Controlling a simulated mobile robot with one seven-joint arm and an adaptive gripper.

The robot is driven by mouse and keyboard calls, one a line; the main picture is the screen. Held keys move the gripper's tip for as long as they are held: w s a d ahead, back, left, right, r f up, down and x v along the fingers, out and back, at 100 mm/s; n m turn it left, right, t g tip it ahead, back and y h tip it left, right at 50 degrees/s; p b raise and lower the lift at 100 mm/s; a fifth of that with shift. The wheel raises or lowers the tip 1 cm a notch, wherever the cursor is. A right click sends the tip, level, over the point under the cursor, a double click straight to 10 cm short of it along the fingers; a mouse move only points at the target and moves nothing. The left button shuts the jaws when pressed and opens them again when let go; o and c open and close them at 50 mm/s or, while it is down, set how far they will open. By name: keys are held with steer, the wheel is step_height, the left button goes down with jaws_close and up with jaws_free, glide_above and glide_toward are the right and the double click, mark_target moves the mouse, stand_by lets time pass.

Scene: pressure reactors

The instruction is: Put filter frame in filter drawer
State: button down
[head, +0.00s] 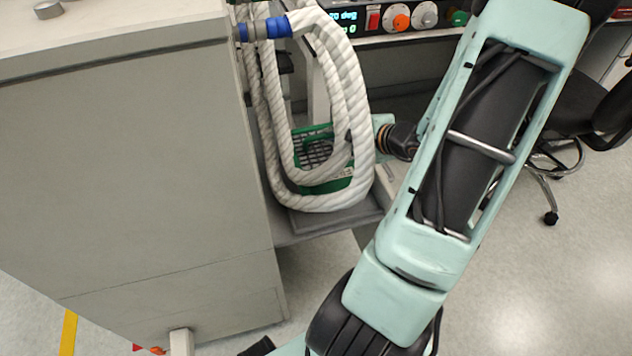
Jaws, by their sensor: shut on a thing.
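The filter frame (318,150) is a green frame with a dark mesh. It shows in the head view behind and between the loops of white hose, which cover parts of it. The filter drawer (352,222) looks like the grey tray below the hoses at the side of the big cabinet; its inside is largely hidden. My gripper (396,140) reaches in from the right at the frame's height and is shut on the frame. Its fingertips are hidden by the hoses. I cannot tell whether the frame touches the tray.
Thick white hoses (352,95) with a blue fitting (278,27) hang in front of the frame. The grey cabinet (130,170) fills the left. A control panel (400,17) with knobs is behind. A black chair (580,105) stands at right. Floor at lower right is clear.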

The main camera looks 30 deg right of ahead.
step_height(320, 180, up, 3)
steer(key=p, duration=1.4)
glide_above(337, 178)
steer(key=s+a, duration=0.2)
steer(key=s, duration=0.1)
steer(key=shift+w+d+f+g+b, duration=0.45)
steer(key=shift+w+f+b, duration=0.15)
steer(key=shift+f, duration=0.1)
steer(key=b, duration=0.2)
steer(key=w+b, duration=0.1)
steer(key=b, duration=0.1)
steer(key=shift+d+f+b, duration=0.2)
steer(key=shift+d+b, duration=0.1)
steer(key=shift+b, duration=0.1)
steer(key=shift+w+b, duration=0.2)
steer(key=shift+b, duration=1)
steer(key=b, duration=0.3)
steer(key=shift+w+d+f+b, duration=0.15)
steer(key=shift+b, duration=0.15)
